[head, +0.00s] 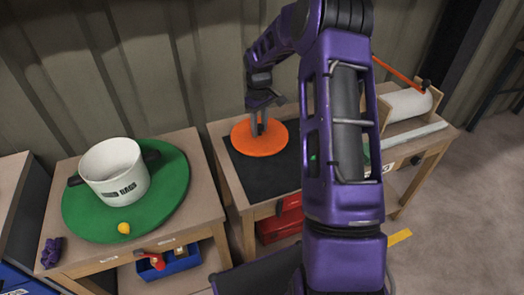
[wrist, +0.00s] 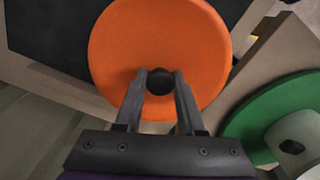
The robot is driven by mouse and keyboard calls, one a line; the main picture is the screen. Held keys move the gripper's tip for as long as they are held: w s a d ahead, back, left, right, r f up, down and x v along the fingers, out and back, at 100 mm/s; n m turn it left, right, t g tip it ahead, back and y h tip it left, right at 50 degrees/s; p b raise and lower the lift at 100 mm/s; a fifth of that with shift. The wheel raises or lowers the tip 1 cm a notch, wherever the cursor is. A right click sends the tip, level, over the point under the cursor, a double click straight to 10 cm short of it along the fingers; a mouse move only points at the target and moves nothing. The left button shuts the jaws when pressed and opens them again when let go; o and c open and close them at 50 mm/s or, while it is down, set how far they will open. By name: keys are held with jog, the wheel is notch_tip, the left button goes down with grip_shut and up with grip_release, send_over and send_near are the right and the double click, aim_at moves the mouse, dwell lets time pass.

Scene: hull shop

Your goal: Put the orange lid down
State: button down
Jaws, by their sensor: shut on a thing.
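The orange lid (head: 252,148) is a flat round disc with a dark knob at its centre. In the head view it overlaps the left part of a black mat (head: 262,176) on the right-hand bench. My gripper (head: 258,128) is above the lid, its fingers shut on the knob. In the wrist view the lid (wrist: 150,35) fills the upper middle, and my gripper (wrist: 160,76) has one finger on each side of the knob. I cannot tell whether the lid touches the mat or hangs just above it.
A gap separates the benches. A white roll (head: 405,104) lies at the right bench's far end. The mat's front part is clear.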

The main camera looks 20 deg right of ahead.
aim_at(259, 126)
notch_tip(259, 126, down, 9)
jog(key=shift+r+b, duration=0.15)
jog(key=shift+b, duration=0.35)
jog(key=c, duration=0.5)
grip_release()
jog(key=shift+f, duration=0.2)
notch_tip(259, 126, up, 12)
jog(key=shift+r+p, duration=0.2)
jog(key=shift+p, duration=0.55)
